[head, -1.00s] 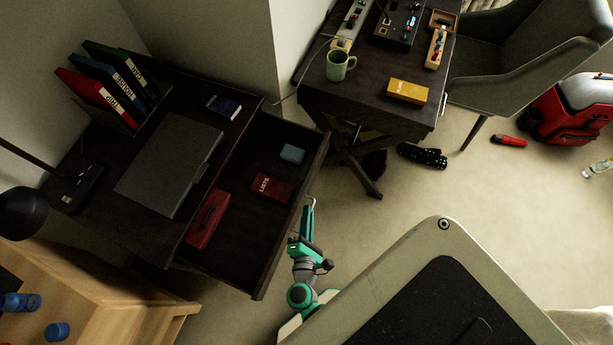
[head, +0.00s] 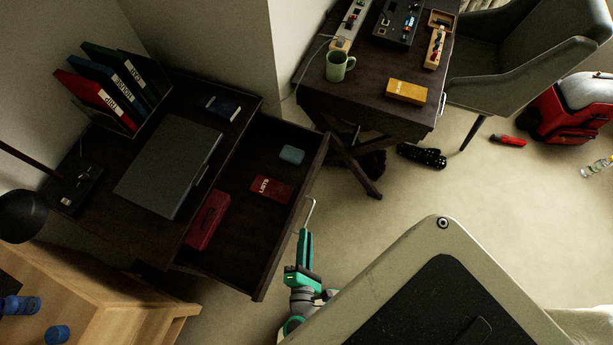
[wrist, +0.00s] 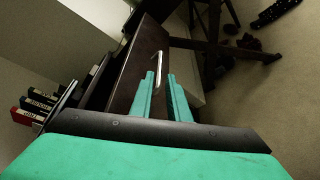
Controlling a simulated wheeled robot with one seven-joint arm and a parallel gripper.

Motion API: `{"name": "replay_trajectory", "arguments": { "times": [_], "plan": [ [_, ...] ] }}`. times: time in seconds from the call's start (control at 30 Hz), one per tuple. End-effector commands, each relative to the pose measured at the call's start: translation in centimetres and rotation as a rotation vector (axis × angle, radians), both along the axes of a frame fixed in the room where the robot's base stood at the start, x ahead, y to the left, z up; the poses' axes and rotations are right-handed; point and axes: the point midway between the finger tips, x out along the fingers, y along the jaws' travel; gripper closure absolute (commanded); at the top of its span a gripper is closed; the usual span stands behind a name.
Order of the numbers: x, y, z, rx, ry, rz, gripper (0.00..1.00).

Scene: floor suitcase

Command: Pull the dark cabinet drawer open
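The dark cabinet (head: 235,160) stands at the left in the head view, and its drawer (head: 238,240) is pulled well out, showing the inside. A pale bar handle (head: 309,214) sits on the drawer front, and it also shows in the wrist view (wrist: 158,66). My gripper (head: 305,233) is just outside the drawer front, near the handle's lower end. Nothing is seen gripped. Whether a finger touches the handle is unclear.
The drawer holds a red case (head: 207,221), a red book (head: 270,188) and a small blue-grey item (head: 291,155). A laptop (head: 170,165) and binders (head: 110,85) are on the cabinet top. A dark table (head: 365,95) stands beyond. Open floor (head: 400,210) lies right of the drawer.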

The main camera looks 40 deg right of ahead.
Motion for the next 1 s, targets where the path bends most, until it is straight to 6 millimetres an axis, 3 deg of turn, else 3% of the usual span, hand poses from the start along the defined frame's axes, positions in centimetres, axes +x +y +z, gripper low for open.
{"name": "replay_trajectory", "arguments": {
  "times": [0.27, 1.0],
  "plan": [
    [-2.1, 1.8, 0.6, 0.000, 0.000, 0.000, 0.85],
    [-2.8, 2.1, 0.1, 0.052, 0.007, -0.002, 0.85]
  ]
}}
